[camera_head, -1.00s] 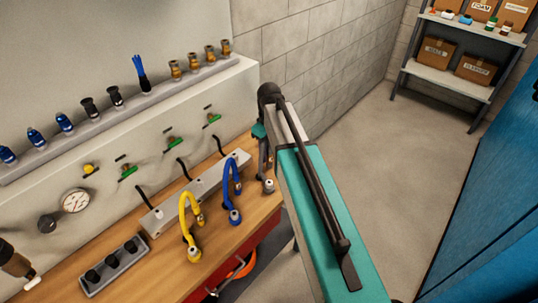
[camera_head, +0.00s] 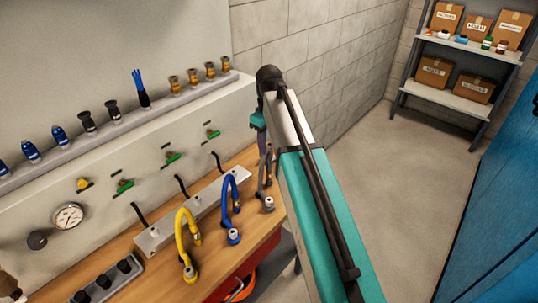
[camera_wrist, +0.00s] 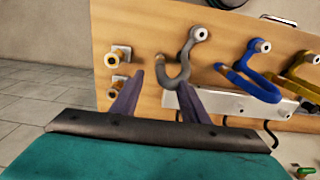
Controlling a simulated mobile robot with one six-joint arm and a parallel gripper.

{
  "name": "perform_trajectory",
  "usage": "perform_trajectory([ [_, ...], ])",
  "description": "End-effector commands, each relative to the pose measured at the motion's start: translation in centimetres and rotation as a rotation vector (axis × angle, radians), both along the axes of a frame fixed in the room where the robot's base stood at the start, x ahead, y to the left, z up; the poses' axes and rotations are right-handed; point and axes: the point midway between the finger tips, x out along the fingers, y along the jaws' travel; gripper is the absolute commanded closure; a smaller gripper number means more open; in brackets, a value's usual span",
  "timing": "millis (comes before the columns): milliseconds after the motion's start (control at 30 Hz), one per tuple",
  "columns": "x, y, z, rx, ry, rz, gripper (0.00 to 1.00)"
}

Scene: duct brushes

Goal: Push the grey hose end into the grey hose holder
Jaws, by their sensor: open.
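The grey hose (camera_wrist: 188,52) is a U-shaped loop in the wrist view, with a grey, white-tipped fitting (camera_wrist: 200,34) at its upper end. In the head view the hose (camera_head: 263,178) is partly hidden by my arm, and its fitting (camera_head: 268,203) is near the bench edge. My gripper (camera_wrist: 159,78) is open, with its two fingers apart. The hose's bend is close to the right fingertip; I cannot tell whether they touch. In the head view my gripper (camera_head: 262,145) is just above the hose. I cannot single out the grey holder.
A blue hose (camera_head: 229,185) and a yellow hose (camera_head: 180,225) stand left of the grey one along a metal rail (camera_head: 190,210). Two brass fittings (camera_wrist: 119,57) are left of my fingers in the wrist view. A wall panel bounds the bench behind. The floor at right is open.

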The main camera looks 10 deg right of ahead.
Motion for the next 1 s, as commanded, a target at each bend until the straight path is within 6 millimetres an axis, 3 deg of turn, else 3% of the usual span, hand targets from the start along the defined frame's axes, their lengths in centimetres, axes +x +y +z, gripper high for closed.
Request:
perform_trajectory([
  [300,0.0,0.0,1.7,0.000,0.000,0.000,0.59],
  [1000,0.0,0.0,1.7,0.000,0.000,-0.001,0.59],
])
